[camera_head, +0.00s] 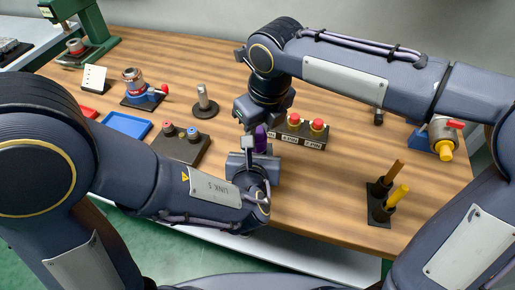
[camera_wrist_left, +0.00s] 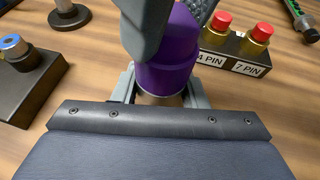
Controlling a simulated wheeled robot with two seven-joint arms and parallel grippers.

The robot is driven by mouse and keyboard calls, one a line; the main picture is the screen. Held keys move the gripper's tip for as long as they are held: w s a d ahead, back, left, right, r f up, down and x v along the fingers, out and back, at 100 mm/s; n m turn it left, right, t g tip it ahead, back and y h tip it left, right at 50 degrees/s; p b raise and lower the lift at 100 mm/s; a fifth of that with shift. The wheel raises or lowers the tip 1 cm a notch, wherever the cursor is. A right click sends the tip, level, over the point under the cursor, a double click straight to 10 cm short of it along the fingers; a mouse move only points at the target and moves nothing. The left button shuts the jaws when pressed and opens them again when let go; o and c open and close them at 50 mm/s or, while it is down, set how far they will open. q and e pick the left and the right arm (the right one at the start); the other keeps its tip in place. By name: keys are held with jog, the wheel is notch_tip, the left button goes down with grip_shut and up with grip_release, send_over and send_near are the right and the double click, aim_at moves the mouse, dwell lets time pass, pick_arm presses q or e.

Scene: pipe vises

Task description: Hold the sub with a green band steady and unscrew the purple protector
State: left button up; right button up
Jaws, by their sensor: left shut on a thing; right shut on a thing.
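The purple protector (camera_head: 261,138) is upright between my two grippers near the table's middle. In the left wrist view the purple protector (camera_wrist_left: 168,65) fills the top centre. My right gripper (camera_head: 259,122) comes down from above and is shut on it; its grey fingers (camera_wrist_left: 172,22) show on both sides of the purple. My left gripper (camera_head: 256,152) is lower, shut on the sub under the protector; its jaws (camera_wrist_left: 160,92) show at either side of a thin pale rim. The rest of the sub and its green band are hidden.
A block with red-capped connectors (camera_head: 300,127), labelled in pins, stands just right of the grippers. A dark block with small plugs (camera_head: 181,142) is to the left. A blue tray (camera_head: 126,125), a vise (camera_head: 137,88) and a stand with yellow handles (camera_head: 386,200) are further out.

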dwell(0.3)
jog(key=shift+f+n, duration=0.2)
jog(key=shift+n, duration=0.8)
jog(key=shift+r+n, duration=0.1)
jog(key=shift+n, duration=0.3)
jog(key=shift+n+g+y, duration=0.3)
jog(key=shift+n, duration=0.8)
